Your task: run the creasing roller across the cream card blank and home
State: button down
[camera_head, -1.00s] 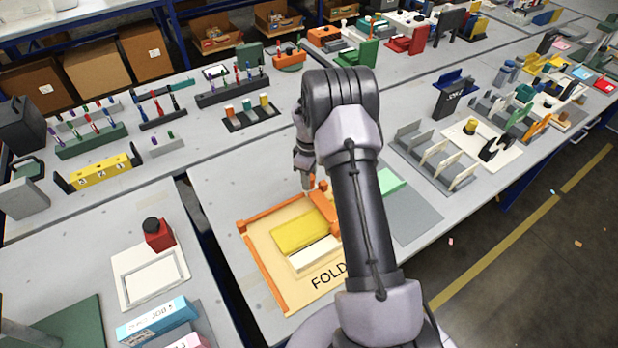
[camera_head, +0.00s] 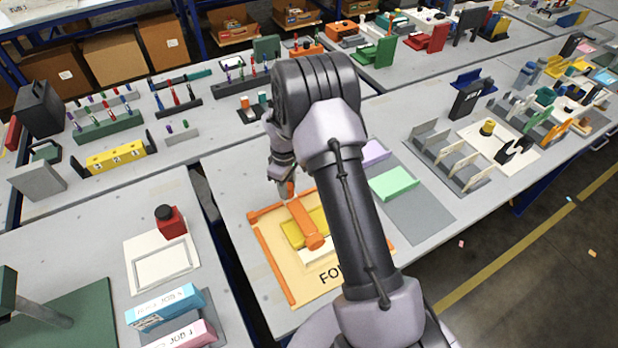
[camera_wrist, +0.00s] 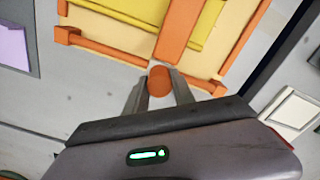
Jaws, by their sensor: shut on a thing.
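The orange creasing roller (camera_head: 302,222) lies slantwise across the yellow piece (camera_head: 291,231) on the fold board. In the wrist view the roller's long orange bar (camera_wrist: 177,38) crosses the yellow piece (camera_wrist: 207,24). My gripper (camera_head: 287,190) is shut on the roller's near-round orange handle end, which sits between the two fingers in the wrist view (camera_wrist: 160,84). The cream card blank (camera_head: 311,256) shows as a pale strip below the yellow piece, partly hidden by the roller's thick end and my arm. I cannot tell whether the roller touches the card.
The tan fold board (camera_head: 296,283) has orange rails (camera_head: 271,262) along its left and back edges. My arm hides its right side.

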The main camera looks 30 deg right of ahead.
jog(key=a, duration=0.9)
jog(key=shift+a, duration=0.3)
jog(key=c, duration=1.4)
grip_release()
jog(key=o, duration=0.3)
jog(key=shift+a, duration=0.25)
jog(key=shift+o, duration=0.2)
jog(key=shift+d, duration=0.15)
jog(key=shift+r, duration=0.15)
notch_tip(320, 180, up, 17)
jog(key=p, duration=0.4)
